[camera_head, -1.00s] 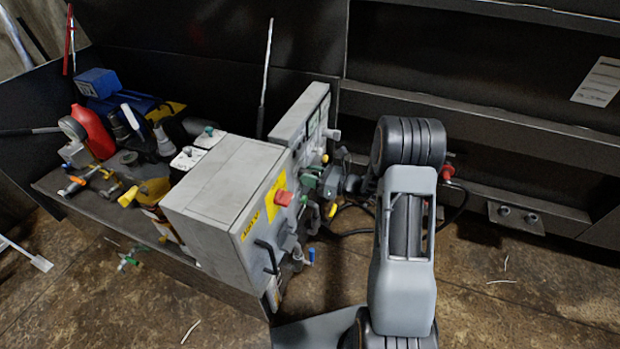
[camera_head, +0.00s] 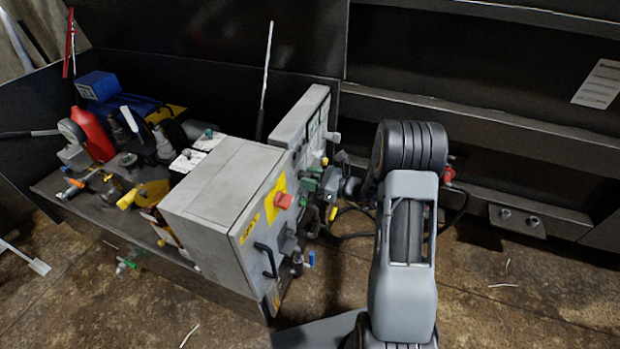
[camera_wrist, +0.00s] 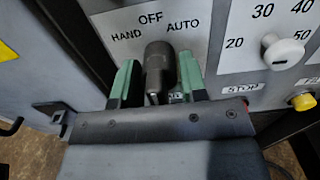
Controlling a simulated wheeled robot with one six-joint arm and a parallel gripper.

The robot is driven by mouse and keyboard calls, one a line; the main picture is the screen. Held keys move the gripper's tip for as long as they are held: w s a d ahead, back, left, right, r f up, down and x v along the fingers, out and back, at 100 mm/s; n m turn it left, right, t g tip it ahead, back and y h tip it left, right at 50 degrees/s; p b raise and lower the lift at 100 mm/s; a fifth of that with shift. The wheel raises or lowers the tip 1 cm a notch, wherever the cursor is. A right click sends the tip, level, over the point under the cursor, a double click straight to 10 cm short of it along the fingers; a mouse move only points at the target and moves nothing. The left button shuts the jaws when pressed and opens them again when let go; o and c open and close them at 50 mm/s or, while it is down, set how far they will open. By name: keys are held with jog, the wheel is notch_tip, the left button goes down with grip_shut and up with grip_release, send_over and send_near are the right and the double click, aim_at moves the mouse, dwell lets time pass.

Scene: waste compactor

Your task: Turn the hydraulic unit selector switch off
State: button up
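The selector switch (camera_wrist: 158,72) is a dark grey knob on a light grey panel, below the labels HAND, OFF and AUTO. It stands about upright in the picture, below OFF. My gripper (camera_wrist: 158,82) has its two green fingers on either side of the knob. The left finger is very close to the knob; a narrow gap shows at the right finger. I see no clear grip on it. In the head view my gripper (camera_head: 318,186) is at the front of the grey control panel (camera_head: 300,118), where the switch cannot be made out.
A grey box (camera_head: 215,190) with a red button (camera_head: 283,200) stands nearby. Tools and bottles crowd the bench behind it.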

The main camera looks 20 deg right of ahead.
jog(key=p+v, duration=0.2)
jog(key=v, duration=1.1)
jog(key=shift+s+d, duration=0.25)
jog(key=shift+d, duration=0.1)
